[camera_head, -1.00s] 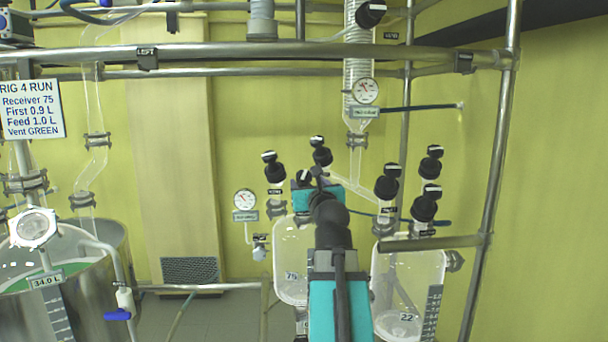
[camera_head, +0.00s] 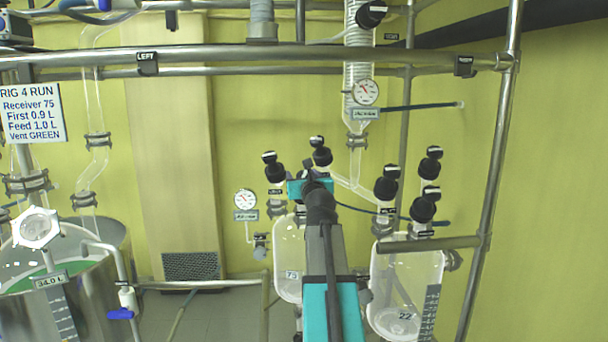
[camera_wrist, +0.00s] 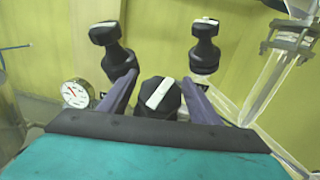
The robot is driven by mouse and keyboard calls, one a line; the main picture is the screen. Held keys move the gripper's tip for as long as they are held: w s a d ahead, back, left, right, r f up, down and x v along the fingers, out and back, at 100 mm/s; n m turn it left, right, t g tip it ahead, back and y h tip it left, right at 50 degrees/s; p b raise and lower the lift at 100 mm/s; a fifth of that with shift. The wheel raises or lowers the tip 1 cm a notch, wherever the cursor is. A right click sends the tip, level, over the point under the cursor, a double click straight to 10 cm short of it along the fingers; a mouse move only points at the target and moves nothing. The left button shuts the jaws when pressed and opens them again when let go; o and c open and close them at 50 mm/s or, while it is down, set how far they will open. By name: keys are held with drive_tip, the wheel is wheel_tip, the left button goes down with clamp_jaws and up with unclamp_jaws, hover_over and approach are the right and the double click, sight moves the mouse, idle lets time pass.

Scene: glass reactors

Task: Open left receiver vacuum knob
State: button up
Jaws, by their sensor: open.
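The left receiver (camera_head: 288,262), a glass vessel tagged 75, has black knobs with white bar marks above it. Two show in the head view: a left knob (camera_head: 274,170) and a rear knob (camera_head: 321,154). In the wrist view, a near black knob (camera_wrist: 160,97) with a white bar lies between the fingers of my gripper (camera_wrist: 157,82). The fingers are open on either side of it; contact cannot be told. Two more knobs stand beyond, at left (camera_wrist: 108,45) and right (camera_wrist: 205,48). In the head view my gripper (camera_head: 309,180) hides the near knob. The knob labels are too small to read.
The right receiver (camera_head: 405,285), tagged 22, stands close by with its own black knobs (camera_head: 386,185). A gauge (camera_head: 245,200) is to the left. A steel rail (camera_head: 430,243) crosses at right, and a glass tube (camera_wrist: 265,85) slants near my gripper.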

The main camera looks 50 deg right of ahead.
drive_tip(key=shift+w+d, duration=0.15)
drive_tip(key=shift+w, duration=0.05)
drive_tip(key=c, duration=1)
drive_tip(key=shift+d, duration=0.25)
drive_tip(key=shift+a, duration=0.25)
drive_tip(key=shift+c, duration=0.3)
drive_tip(key=shift+f, duration=0.1)
drive_tip(key=shift+f, duration=0.1)
drive_tip(key=shift+w+a+f+n+t+y+b, duration=0.1)
drive_tip(key=shift+n+t+y+b, duration=0.15)
drive_tip(key=shift+n+y+b, duration=0.55)
drive_tip(key=shift+w+a+f+n+t+y+b, duration=0.1)
drive_tip(key=shift+n+t+y+b, duration=0.25)
drive_tip(key=shift+b, duration=0.6)
